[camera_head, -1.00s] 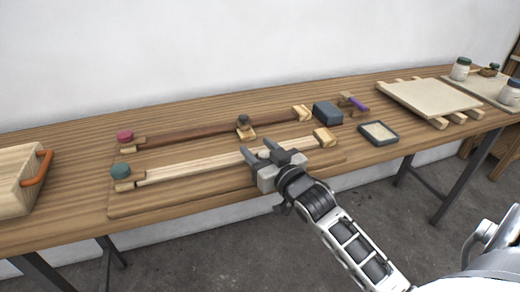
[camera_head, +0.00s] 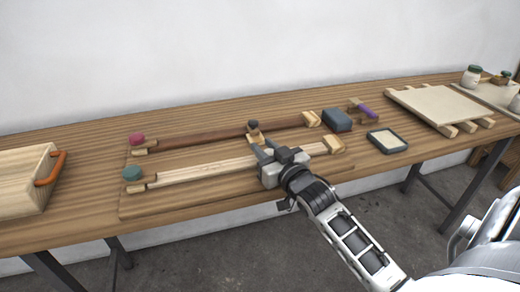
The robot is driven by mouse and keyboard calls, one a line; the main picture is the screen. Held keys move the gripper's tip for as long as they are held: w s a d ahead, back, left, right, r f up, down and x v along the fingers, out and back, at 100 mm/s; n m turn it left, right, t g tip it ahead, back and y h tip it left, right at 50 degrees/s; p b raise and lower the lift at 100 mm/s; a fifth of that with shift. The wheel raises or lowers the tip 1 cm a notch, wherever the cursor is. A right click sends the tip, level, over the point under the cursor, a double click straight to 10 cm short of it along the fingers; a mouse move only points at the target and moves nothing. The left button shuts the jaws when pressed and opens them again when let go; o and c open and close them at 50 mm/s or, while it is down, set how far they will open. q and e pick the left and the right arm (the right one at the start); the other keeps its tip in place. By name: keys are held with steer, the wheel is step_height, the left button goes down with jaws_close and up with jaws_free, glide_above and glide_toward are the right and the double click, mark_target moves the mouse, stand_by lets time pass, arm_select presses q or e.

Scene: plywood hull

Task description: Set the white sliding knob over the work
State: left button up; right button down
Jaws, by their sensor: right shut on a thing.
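My right gripper (camera_head: 265,149) is over the pale clamp bar (camera_head: 210,168), right of its middle, with its fingers close together. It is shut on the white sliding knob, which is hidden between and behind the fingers. The pale bar has a green knob (camera_head: 132,173) at its left end and a wooden end block (camera_head: 334,144) at its right. Behind it lies a dark brown bar (camera_head: 200,138) with a red knob (camera_head: 137,140) at the left and a dark-topped slider (camera_head: 253,130) near the gripper. My left gripper is out of view.
A blue-grey block (camera_head: 337,120), a purple-handled tool (camera_head: 367,110) and a shallow dark tray (camera_head: 387,140) lie to the right. A pale board on slats (camera_head: 435,104) is beyond. A wooden box with an orange handle (camera_head: 51,168) stands at the left.

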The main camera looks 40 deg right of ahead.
steer(key=c, duration=1.1)
jaws_free()
steer(key=shift+c, duration=0.2)
steer(key=s+a, duration=0.1)
steer(key=s, duration=1.5)
steer(key=shift+a+b, duration=0.25)
steer(key=shift+b, duration=0.2)
steer(key=shift+w, duration=0.1)
steer(key=s+a+f+n+g+y, duration=0.1)
steer(key=s+a+f+g+y, duration=0.1)
steer(key=a+f, duration=0.6)
steer(key=s+a+f+n+g+y, duration=0.2)
steer(key=a+f+g, duration=0.3)
steer(key=a+f, duration=0.4)
steer(key=shift+s+a+f+y, duration=0.2)
steer(key=shift+a+y, duration=0.3)
steer(key=shift+a, duration=0.6)
